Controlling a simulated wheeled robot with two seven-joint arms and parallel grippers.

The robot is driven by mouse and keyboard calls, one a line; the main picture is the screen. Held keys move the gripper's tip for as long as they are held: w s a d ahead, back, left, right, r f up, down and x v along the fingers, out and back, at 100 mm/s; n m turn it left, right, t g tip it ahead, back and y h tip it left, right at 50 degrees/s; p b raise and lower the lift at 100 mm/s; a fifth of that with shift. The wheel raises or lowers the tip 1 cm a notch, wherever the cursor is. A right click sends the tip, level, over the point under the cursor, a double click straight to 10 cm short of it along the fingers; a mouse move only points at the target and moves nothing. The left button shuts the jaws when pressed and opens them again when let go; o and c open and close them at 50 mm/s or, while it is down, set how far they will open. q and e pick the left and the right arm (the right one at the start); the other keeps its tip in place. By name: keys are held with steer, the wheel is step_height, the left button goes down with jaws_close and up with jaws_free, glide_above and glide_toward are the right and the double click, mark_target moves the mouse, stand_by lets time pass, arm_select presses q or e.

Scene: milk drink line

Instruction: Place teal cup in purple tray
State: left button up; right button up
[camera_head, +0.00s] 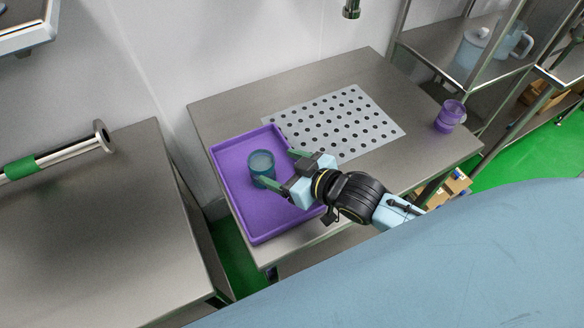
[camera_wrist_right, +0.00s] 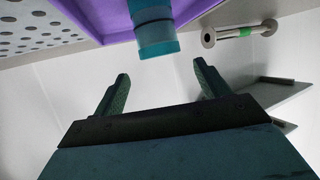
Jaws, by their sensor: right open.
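The teal cup (camera_head: 262,164) stands upright in the purple tray (camera_head: 262,225), towards its far half. The cup also shows in the right wrist view (camera_wrist_right: 155,35), beyond the fingertips, with part of the purple tray (camera_wrist_right: 95,15) beside it. My right gripper (camera_head: 281,169) is open and empty. Its two green fingers point at the cup from the right; in the right wrist view the gripper (camera_wrist_right: 161,70) has a clear gap between fingers and the cup lies outside that gap. My left gripper is not in view.
A white sheet with dark holes (camera_head: 335,122) lies right of the tray on the metal table (camera_head: 225,100). A purple mug (camera_head: 450,116) stands at the table's right end. A metal bar with a green band (camera_head: 65,158) is over the left table. Shelving with jugs (camera_head: 470,50) stands at the back right.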

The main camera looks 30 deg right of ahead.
steer(key=shift+v, duration=1.4)
